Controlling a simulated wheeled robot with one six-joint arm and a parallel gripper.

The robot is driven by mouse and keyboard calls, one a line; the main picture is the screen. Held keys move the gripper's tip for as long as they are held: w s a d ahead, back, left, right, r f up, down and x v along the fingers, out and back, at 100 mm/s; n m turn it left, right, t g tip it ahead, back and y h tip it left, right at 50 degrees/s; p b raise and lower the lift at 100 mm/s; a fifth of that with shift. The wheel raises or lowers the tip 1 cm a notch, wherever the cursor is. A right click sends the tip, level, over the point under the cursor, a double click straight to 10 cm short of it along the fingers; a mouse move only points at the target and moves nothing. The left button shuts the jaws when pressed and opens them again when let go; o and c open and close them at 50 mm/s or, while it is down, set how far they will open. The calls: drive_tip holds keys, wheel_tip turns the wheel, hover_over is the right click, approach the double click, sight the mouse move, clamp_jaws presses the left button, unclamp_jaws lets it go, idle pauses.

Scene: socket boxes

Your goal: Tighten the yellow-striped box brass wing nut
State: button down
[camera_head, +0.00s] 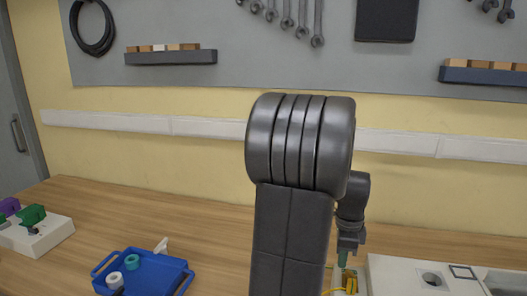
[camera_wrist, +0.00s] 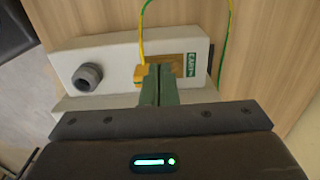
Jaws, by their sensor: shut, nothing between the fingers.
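In the wrist view my gripper (camera_wrist: 158,70) is shut, its two green fingers pressed together with nothing between them. The fingertips are over a pale box (camera_wrist: 120,62) at a brass-coloured plate (camera_wrist: 176,60) beside a green EARTH label (camera_wrist: 192,64). A yellow piece (camera_wrist: 140,76) sits just left of the fingertips. A yellow-green wire (camera_wrist: 142,32) loops up from the plate. I cannot make out the brass wing nut; the fingers cover part of this spot. In the head view my gripper (camera_head: 343,259) points down at the box, mostly hidden behind my arm.
A grey round fitting (camera_wrist: 88,76) is on the box's left end. In the head view, a pale panel (camera_head: 395,268) is at the right. A blue tray (camera_head: 166,272) with two rolls and a white box (camera_head: 40,238) stand left. Bare wood lies between.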

drive_tip(key=shift+f+b, duration=0.9)
drive_tip(key=shift+f, duration=1.1)
drive_tip(key=shift+d, duration=0.6)
drive_tip(key=shift+w+r+p, duration=0.1)
drive_tip(key=shift+w+p, duration=0.25)
drive_tip(key=shift+p, duration=0.4)
drive_tip(key=shift+w+d+p, duration=0.2)
drive_tip(key=shift+w+p, duration=0.3)
drive_tip(key=shift+p, duration=0.1)
drive_tip(key=shift+a, duration=0.1)
drive_tip(key=shift+w+a, duration=0.25)
wheel_tip(320, 180, up, 6)
drive_tip(key=p, duration=0.5)
